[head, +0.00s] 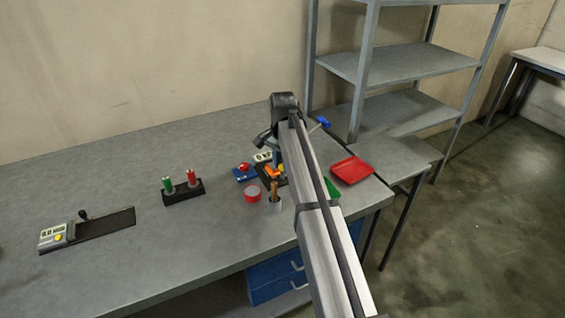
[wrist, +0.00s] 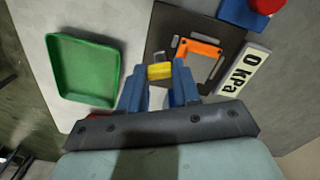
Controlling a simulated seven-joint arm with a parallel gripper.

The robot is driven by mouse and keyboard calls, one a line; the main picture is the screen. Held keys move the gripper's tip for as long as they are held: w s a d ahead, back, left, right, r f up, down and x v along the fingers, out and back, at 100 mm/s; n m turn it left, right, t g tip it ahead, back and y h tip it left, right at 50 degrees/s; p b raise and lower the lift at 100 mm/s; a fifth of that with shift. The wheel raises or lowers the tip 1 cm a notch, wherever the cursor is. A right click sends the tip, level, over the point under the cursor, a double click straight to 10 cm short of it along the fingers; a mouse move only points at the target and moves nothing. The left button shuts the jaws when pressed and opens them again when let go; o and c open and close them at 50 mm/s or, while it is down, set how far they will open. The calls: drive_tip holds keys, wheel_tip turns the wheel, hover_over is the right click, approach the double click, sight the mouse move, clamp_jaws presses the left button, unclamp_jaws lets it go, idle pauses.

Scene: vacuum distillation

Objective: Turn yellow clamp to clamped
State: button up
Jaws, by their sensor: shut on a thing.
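The yellow clamp (wrist: 160,72) shows in the wrist view as a small yellow block between the blue fingertips of my gripper (wrist: 160,82). My gripper is shut on it. In the wrist view an orange frame-shaped part (wrist: 203,52) lies just beyond, on a dark base plate (wrist: 165,28). The rest of the clamp is hidden by the fingers, so its turn position cannot be told. In the head view my arm covers part of this spot, and orange and yellow parts (head: 272,171) show beside it.
A green tray (wrist: 84,70) and a "0 kPa" display (wrist: 244,72) flank the plate. In the head view, a red tray (head: 351,170), red bowl (head: 252,194), cup with a brown stick (head: 275,203), bottle rack (head: 184,193) and scale (head: 57,236) share the table.

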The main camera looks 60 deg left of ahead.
drive_tip(key=n, duration=1.2)
drive_tip(key=shift+n, duration=0.4)
idle(0.4)
drive_tip(key=o, duration=1.1)
drive_tip(key=shift+c, duration=0.2)
drive_tip(key=shift+r, duration=0.15)
wheel_tip(320, 180, up, 14)
drive_tip(key=shift+f, duration=0.2)
